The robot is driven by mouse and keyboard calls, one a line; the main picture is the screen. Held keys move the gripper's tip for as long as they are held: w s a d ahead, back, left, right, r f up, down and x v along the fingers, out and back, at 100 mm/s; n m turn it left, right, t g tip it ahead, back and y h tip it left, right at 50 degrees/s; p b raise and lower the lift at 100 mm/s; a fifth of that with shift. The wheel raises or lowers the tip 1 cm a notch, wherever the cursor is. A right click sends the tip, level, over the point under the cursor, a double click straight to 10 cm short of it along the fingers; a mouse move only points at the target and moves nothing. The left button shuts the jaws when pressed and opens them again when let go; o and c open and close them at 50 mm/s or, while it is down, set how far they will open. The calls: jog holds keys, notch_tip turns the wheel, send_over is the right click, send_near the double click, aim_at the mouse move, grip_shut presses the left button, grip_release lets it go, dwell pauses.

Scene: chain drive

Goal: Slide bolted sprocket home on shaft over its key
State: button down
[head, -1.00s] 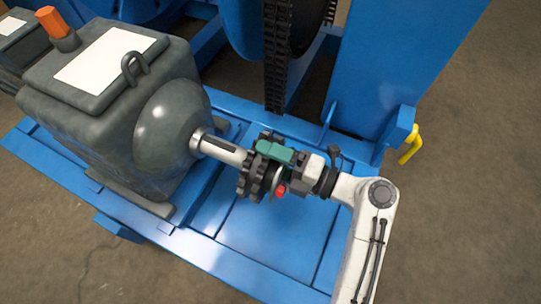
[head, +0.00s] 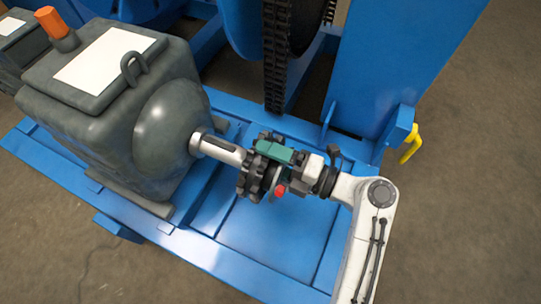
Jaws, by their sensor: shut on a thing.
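The dark toothed sprocket (head: 247,180) is at the outer end of the steel shaft (head: 222,149). The shaft sticks out of the rounded front of the grey gearbox (head: 160,125). A dark strip, the key or its slot, runs along the top of the shaft. My gripper (head: 275,153), with green fingers, is shut on the sprocket from its outer side. A bright red piece (head: 280,190) shows just below the fingers. The sprocket's bore and the shaft end are hidden, so I cannot tell how far it is over the shaft.
The gearbox stands on a blue steel base frame (head: 285,240). A black chain (head: 275,60) hangs behind the sprocket near a large blue guard. A blue upright panel (head: 395,60) with a yellow handle (head: 410,147) stands at the right. Bare floor lies at the right.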

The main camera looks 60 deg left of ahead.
jog(key=shift+s+a+r, duration=0.2)
jog(key=shift+a+r, duration=0.05)
jog(key=shift+a, duration=0.2)
jog(key=shift+s+a+r, duration=0.2)
jog(key=shift+a, duration=0.25)
dwell(0.4)
jog(key=shift+c, duration=0.9)
grip_release()
jog(key=shift+o, duration=0.8)
jog(key=shift+s+f, duration=0.1)
jog(key=shift+f, duration=0.1)
jog(key=shift+s+d+f, duration=0.1)
jog(key=shift+s+f, duration=0.05)
jog(key=shift+f, duration=0.35)
jog(key=p+v, duration=0.2)
jog(key=v, duration=0.9)
jog(key=shift+w+r, duration=0.25)
jog(key=shift+r, duration=0.1)
jog(key=shift+c, duration=0.4)
